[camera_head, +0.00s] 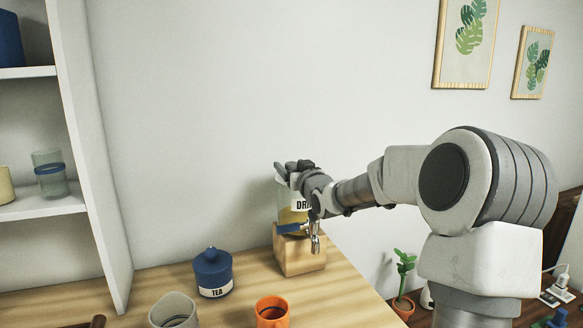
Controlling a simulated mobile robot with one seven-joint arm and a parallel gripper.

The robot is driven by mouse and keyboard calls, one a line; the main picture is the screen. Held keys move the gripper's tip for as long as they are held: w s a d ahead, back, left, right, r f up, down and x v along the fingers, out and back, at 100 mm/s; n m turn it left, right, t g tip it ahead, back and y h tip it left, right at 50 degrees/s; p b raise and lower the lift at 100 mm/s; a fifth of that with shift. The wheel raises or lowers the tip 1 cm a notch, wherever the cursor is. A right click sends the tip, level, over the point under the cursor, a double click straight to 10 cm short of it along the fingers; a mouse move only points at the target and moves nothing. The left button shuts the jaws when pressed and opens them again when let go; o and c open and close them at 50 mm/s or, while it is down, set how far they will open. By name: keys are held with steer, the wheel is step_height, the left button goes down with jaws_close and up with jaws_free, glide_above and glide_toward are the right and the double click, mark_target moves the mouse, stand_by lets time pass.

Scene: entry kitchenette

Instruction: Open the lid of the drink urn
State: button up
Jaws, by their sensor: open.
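The drink urn (284,212) is a clear container with a yellowish drink, a white label partly reading "DRI" and a metal tap (315,243) at its lower right. It stands on a wooden block (299,258) near the back of the counter. My arm reaches in from the right, and my gripper (284,168) is at the top of the urn. The gripper is open; whether it touches the urn cannot be told. The lid is hidden behind the gripper, so its position does not show.
A blue tea jar (213,274), a grey cup (173,311) and an orange mug (271,311) stand on the wooden counter (348,290) in front. White shelves (92,150) rise at the left. A potted plant (403,285) is to the right, below my arm.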

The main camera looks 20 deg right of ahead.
jaws_close()
stand_by(1.4)
